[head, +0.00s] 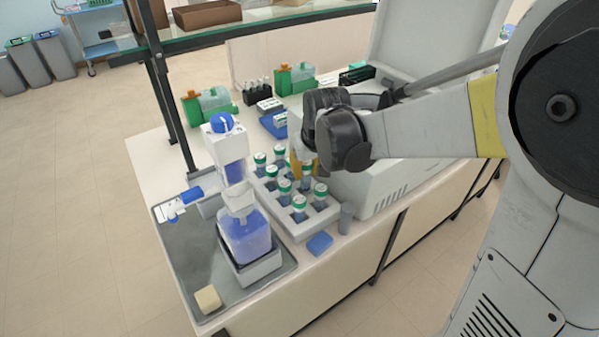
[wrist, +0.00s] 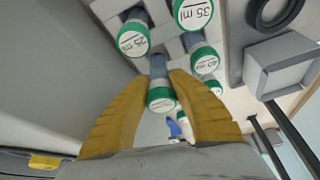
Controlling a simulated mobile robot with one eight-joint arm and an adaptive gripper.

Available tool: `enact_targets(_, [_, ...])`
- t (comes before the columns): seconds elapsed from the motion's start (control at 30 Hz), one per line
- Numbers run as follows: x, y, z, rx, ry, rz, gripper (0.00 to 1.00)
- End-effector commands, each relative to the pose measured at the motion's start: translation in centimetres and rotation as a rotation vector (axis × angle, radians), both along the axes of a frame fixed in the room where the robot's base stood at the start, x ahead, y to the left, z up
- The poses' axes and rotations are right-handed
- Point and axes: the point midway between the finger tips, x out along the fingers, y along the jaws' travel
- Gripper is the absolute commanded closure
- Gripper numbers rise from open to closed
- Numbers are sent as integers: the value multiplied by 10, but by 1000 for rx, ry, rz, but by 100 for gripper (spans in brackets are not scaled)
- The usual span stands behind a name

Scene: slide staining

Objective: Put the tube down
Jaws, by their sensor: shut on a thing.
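My gripper (wrist: 168,78) has yellow fingers shut on a tube (wrist: 158,66) with a green cap, seen between the fingertips in the wrist view. In the head view the yellow fingers (head: 300,166) are at the back right part of the grey tube rack (head: 300,232). The rack holds several green-capped tubes, such as one at the front (head: 299,207). In the wrist view a neighbouring tube with a volume label on its cap (wrist: 133,40) is close to my fingers. I cannot tell whether the held tube's lower end is inside a rack slot.
A bottle of blue liquid (head: 246,238) stands left of the rack on a grey tray (head: 205,262). A white machine with a raised lid (head: 385,195) is right of the rack. A blue block (head: 320,243) and a grey cup (head: 346,218) are at its front.

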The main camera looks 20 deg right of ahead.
Motion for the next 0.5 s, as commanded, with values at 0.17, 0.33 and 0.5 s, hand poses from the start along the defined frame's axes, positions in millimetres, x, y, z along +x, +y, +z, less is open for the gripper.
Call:
enact_targets(0.17, [0, 0, -29, 0, 0, 0, 100])
enact_targets(0.33, [0, 0, -30, 0, 0, 0, 100])
enact_targets(0.5, [0, 0, -32, 0, 0, 0, 100])
